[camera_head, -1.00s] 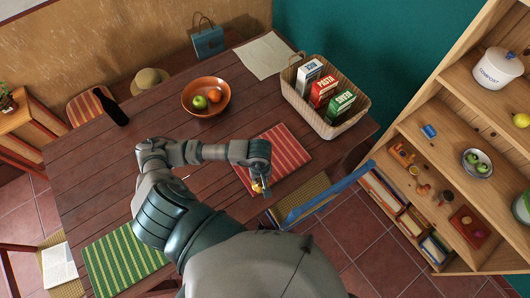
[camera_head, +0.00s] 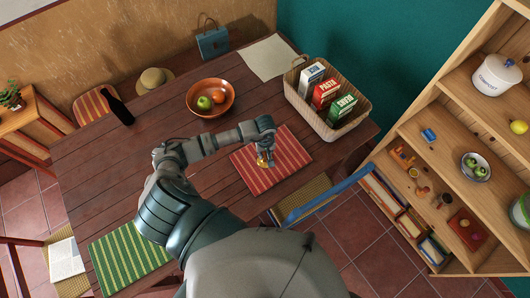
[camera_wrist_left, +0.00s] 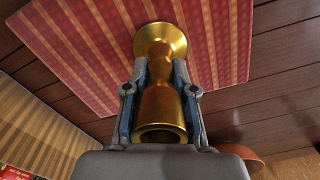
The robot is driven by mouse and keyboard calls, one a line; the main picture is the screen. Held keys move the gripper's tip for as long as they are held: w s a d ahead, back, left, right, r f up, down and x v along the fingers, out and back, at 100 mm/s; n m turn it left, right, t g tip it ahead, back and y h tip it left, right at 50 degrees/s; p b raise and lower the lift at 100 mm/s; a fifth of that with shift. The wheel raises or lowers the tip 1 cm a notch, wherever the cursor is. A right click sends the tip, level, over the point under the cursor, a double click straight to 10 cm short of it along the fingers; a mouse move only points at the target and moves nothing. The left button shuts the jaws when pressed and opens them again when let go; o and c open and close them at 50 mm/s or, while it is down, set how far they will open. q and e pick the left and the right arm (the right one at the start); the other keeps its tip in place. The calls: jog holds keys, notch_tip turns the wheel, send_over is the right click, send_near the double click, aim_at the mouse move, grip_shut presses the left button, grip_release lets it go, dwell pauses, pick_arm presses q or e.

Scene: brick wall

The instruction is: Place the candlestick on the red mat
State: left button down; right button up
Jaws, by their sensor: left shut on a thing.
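The brass candlestick (camera_wrist_left: 160,100) is between the fingers of my left gripper (camera_wrist_left: 160,90), which is shut on its narrow middle. In the head view the candlestick (camera_head: 262,162) is a small gold shape below my left gripper (camera_head: 265,150), over the red striped mat (camera_head: 283,170). In the left wrist view the candlestick's far flared end overlaps the red mat (camera_wrist_left: 80,50). I cannot tell whether it touches the mat. My right gripper is not in view.
A fruit bowl (camera_head: 211,97) stands beyond my left forearm. A basket of boxes (camera_head: 322,125) stands right of the mat. A green striped mat (camera_head: 128,258) lies at the near left, and a dark bottle (camera_head: 115,107) at the far left. A shelf (camera_head: 420,130) stands at right.

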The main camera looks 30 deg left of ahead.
pick_arm(q)
jog(key=c, duration=1)
grip_release()
jog(key=shift+o, duration=0.2)
jog(key=shift+r, duration=0.1)
notch_tip(320, 180, up, 12)
jog(key=shift+f+b, duration=0.1)
jog(key=shift+b, duration=0.65)
